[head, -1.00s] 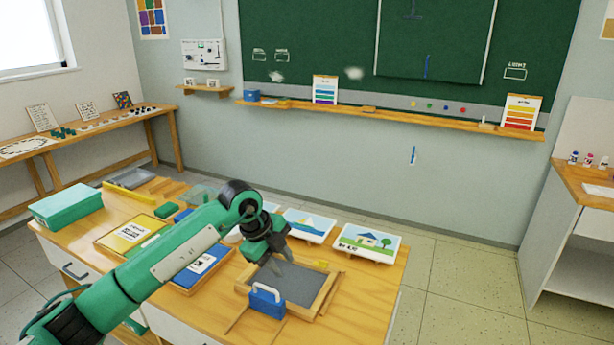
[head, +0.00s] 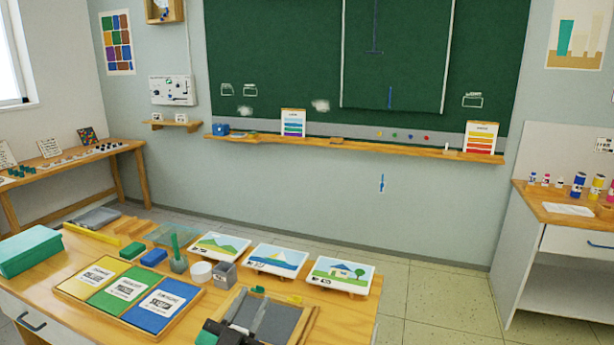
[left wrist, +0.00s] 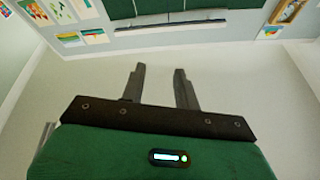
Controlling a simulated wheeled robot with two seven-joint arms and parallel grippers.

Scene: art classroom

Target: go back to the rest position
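My left gripper (head: 248,308) is at the bottom edge of the head view, its fingers pointing up in the picture, in front of the wood-framed grey slate (head: 284,322). In the left wrist view its two fingers (left wrist: 160,88) stand apart with nothing between them, and pale wall or floor shows behind. The gripper is open and empty. My right gripper is in neither view.
A shelf unit (head: 558,262) stands at right. Floor (head: 440,300) right of the table is clear.

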